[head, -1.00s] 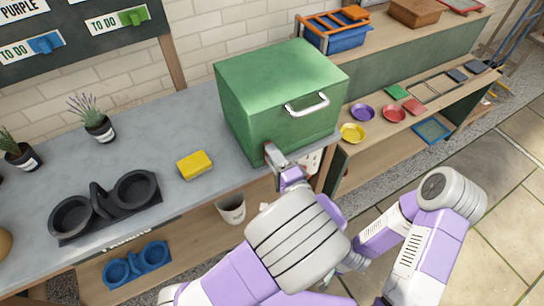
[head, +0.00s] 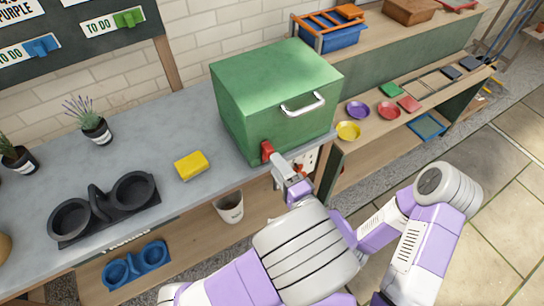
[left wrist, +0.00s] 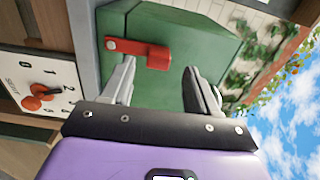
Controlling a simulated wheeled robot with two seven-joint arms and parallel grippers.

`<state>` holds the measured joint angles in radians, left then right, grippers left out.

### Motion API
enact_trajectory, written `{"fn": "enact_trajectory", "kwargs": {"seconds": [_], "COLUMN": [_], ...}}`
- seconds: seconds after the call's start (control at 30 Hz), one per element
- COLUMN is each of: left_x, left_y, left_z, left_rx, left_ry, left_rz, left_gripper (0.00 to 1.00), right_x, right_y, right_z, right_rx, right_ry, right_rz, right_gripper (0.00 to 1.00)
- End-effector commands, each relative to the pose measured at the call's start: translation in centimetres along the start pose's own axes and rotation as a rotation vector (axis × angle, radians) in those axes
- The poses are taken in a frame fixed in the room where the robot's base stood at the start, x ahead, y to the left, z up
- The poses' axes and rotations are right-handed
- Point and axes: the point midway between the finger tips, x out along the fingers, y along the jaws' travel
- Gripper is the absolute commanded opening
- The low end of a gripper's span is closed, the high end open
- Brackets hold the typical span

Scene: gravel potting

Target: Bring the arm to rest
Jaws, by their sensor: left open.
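My left gripper (head: 281,166) is at the front edge of the bench, just in front of the lower corner of the green box (head: 275,85). In the left wrist view its two fingers (left wrist: 160,88) stand apart with nothing between them. A red lever (head: 267,151) on the box is just beyond the fingertips; it also shows in the left wrist view (left wrist: 140,50), apart from the fingers.
A white panel with a red knob (left wrist: 38,92) is beside the left gripper. A yellow sponge (head: 191,165), a black double holder (head: 103,207) and potted plants stand on the grey bench. A white pot (head: 230,208) is below. Shelves with coloured dishes are at right.

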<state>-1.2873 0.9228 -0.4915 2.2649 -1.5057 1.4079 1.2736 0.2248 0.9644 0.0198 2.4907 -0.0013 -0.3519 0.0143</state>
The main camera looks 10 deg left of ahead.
Motion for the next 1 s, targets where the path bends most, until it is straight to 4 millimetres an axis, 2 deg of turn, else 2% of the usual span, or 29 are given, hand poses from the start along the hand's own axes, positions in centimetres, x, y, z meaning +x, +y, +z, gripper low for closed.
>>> {"fn": "enact_trajectory", "kwargs": {"seconds": [0.1,0.23,0.8,0.9,0.97,1.0], "left_x": [-1.6,-2.5,-2.5,-1.8,-1.0,-0.6], "left_y": [-0.1,0.0,0.1,1.5,3.4,5.1], "left_z": [0.0,0.0,0.1,1.1,2.5,3.9], "left_rx": [0.000,0.000,0.002,0.035,0.076,0.110], "left_ry": [0.001,0.000,-0.006,-0.049,-0.106,-0.157], "left_rz": [-0.001,-0.001,0.005,0.063,0.145,0.223], "left_gripper": [0.60,0.60,0.60,0.60,0.60,0.60], "right_x": [-0.4,-0.5,-0.5,-0.6,-0.8,-0.9], "right_y": [-0.1,-0.2,-0.2,-0.2,-0.3,-0.3], "right_z": [0.0,0.0,0.0,0.0,0.0,0.0], "right_rx": [0.000,0.000,0.000,0.000,0.000,0.000], "right_ry": [0.000,0.000,0.000,0.000,0.000,0.000], "right_rz": [0.000,0.000,0.000,0.000,0.000,0.000], "right_gripper": [0.44,0.44,0.44,0.44,0.44,0.44]}}
